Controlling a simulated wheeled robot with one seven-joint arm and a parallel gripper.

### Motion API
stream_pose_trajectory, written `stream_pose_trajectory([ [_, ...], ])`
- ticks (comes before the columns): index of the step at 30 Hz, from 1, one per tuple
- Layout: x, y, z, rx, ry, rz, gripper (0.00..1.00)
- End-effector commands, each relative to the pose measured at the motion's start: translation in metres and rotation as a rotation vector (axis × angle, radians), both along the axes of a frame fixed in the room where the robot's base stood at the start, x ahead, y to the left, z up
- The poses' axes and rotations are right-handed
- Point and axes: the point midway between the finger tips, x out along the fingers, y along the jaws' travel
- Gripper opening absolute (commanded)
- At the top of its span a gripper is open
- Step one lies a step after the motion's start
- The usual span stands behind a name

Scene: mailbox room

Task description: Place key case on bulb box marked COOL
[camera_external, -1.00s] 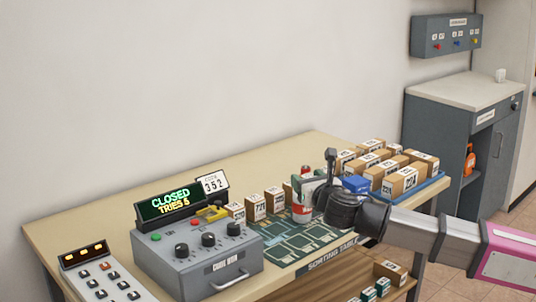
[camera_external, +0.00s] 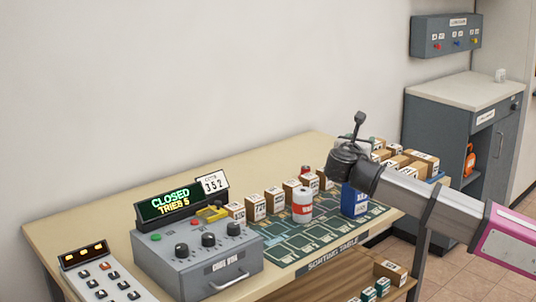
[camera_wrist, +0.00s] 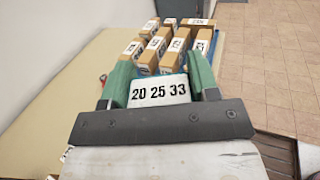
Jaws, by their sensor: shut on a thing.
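My gripper (camera_wrist: 158,92) is shut on a white case marked 20 25 33 (camera_wrist: 159,91), held between its green fingers in the wrist view. In the external view my gripper (camera_external: 350,145) is raised above the right part of the sorting table, and the held case is mostly hidden there. A blue box (camera_external: 353,200) with a white label stands on the table below and slightly right of the gripper. I cannot read COOL on any box. A white and red can (camera_external: 302,205) stands to the left of the blue box, apart from it.
Several brown numbered boxes (camera_external: 274,199) stand in a row behind the can. More brown boxes (camera_wrist: 153,54) fill a blue tray at the table's right end. A grey control box (camera_external: 200,260) with a CLOSED display is at left. The patterned mat (camera_external: 300,240) has bare room.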

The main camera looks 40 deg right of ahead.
Motion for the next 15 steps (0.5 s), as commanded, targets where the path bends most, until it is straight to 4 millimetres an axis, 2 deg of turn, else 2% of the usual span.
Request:
stream_pose_trajectory([
  [7,0.028,-0.039,-0.029,-0.001,0.002,-0.001,0.29],
  [15,0.039,-0.054,-0.041,0.0,0.0,0.002,0.29],
])
